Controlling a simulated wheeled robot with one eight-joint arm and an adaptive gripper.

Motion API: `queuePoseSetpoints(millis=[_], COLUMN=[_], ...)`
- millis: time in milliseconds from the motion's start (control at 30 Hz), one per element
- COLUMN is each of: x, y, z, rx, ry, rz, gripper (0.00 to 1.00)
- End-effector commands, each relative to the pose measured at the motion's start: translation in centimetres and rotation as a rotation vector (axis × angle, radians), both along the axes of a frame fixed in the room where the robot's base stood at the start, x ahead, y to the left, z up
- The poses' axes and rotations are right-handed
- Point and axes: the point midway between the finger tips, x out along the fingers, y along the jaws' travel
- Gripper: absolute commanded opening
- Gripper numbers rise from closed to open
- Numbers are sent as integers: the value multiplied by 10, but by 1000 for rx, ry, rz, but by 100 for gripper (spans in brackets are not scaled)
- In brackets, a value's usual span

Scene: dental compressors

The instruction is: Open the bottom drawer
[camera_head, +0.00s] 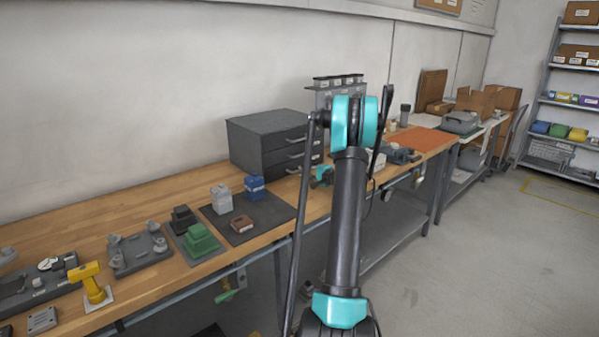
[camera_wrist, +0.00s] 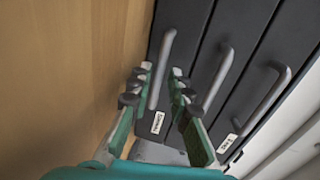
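The dark grey drawer cabinet (camera_head: 258,140) stands on the wooden bench, with three drawer fronts facing right. All drawers look shut. In the wrist view the cabinet is turned sideways, and the bottom drawer (camera_wrist: 183,25) is the one nearest the wood. Its bar handle (camera_wrist: 161,68) lies between the two green fingers of my gripper (camera_wrist: 158,82). The fingers are apart, one on each side of the handle; I cannot tell whether they touch it. In the head view my gripper (camera_head: 321,177) is low in front of the cabinet, partly hidden by my arm.
The wooden bench top (camera_head: 120,200) runs along the wall. A dark mat (camera_head: 262,222) with small blocks lies left of my gripper. The floor at right is clear.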

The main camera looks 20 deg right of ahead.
Motion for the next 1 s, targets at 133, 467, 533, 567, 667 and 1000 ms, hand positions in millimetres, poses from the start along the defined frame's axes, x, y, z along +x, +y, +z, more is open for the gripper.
queuePoseSetpoints(millis=[133, 467, 533, 567, 667, 1000], x=[21, 35, 35, 35, 35, 35], y=[8, 13, 13, 13, 13, 13], z=[-5, -8, -8, -8, -8, -8], rx=[-1, -1, -1, -1, -1, -1], ry=[0, 1, 1, 1, 0, 1], rz=[2, 0, 0, 0, 0, 0], gripper=[19, 19, 19, 19, 16, 0])
